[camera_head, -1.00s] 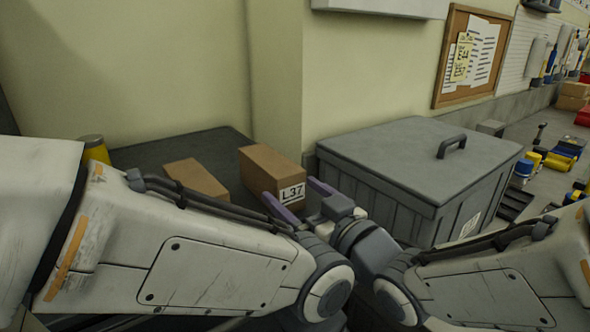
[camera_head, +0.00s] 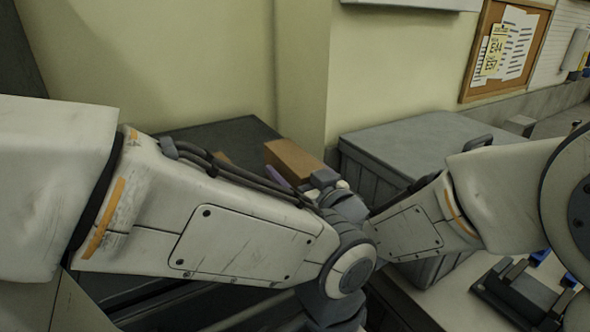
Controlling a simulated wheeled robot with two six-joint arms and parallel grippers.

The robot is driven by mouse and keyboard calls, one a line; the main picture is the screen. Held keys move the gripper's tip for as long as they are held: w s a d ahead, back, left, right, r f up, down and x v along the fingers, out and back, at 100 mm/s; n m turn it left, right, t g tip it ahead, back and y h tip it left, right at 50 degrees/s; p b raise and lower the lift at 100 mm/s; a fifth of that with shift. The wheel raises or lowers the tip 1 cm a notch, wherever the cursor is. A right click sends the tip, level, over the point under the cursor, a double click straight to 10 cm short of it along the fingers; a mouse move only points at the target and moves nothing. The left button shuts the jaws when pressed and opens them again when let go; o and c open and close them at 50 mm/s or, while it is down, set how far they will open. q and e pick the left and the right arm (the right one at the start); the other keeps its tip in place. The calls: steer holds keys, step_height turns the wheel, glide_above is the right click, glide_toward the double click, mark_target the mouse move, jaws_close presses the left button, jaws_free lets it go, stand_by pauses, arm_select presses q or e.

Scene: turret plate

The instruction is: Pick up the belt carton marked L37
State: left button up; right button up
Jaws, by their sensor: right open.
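The brown belt carton (camera_head: 294,159) lies on the dark surface by the wall. Its L37 label, readable a second ago, is now hidden behind my gripper and arm. My right gripper (camera_head: 294,181) is open at the carton's near end. One purple finger shows along the carton's left side; the other finger is mostly hidden. I cannot tell whether the fingers touch the carton. My left arm crosses the front of the view, and its gripper is not seen.
A grey lidded bin (camera_head: 400,143) stands close on the right. The wall (camera_head: 200,60) rises behind. A dark tray-like fixture (camera_head: 522,293) sits at lower right.

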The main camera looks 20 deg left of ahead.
steer(key=c, duration=1.4)
steer(key=shift+r, duration=0.1)
jaws_close()
